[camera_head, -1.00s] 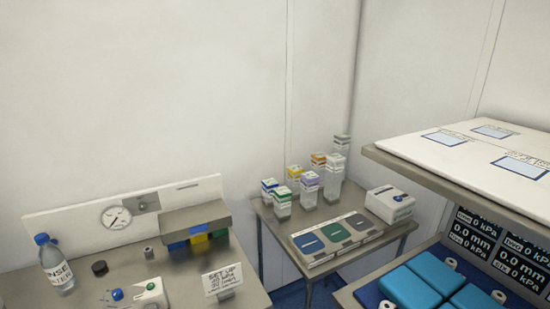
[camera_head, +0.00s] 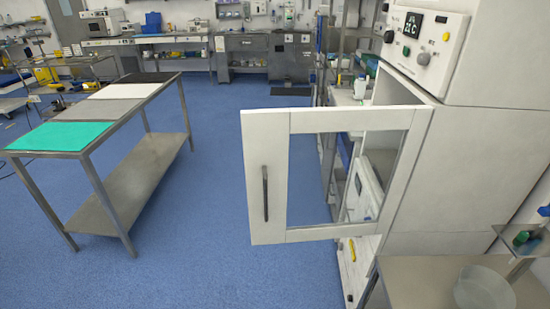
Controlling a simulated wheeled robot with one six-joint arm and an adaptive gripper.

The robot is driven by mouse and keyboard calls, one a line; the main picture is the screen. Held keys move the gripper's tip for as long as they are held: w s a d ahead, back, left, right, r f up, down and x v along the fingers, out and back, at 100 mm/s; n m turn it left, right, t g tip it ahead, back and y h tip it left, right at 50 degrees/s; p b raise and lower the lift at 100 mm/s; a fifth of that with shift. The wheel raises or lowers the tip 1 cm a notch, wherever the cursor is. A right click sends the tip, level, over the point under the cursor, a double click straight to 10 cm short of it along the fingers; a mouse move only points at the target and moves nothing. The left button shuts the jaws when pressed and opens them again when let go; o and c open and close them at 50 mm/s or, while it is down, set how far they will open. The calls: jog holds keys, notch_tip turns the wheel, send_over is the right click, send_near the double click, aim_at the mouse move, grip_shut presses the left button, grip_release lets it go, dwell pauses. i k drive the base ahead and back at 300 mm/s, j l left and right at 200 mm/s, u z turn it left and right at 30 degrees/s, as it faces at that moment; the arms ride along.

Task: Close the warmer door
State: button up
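The warmer door (camera_head: 266,180) stands wide open in the head view, swung out to the left from the warmer cabinet (camera_head: 434,165) at the right. It has a white frame, a window and a dark vertical handle (camera_head: 265,193) near its left edge. A control panel (camera_head: 424,40) with a small display and knobs sits on top of the cabinet. The cabinet's inside is mostly hidden behind the door. My gripper is not in view.
A steel table (camera_head: 98,118) with green, grey, white and dark sections stands at the left. Blue floor (camera_head: 205,190) is clear between it and the door. A steel table (camera_head: 420,280) with a clear bowl (camera_head: 484,288) is at the lower right. Benches line the back wall.

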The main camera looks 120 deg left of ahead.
aim_at(266, 133)
jog(key=u, duration=2.55)
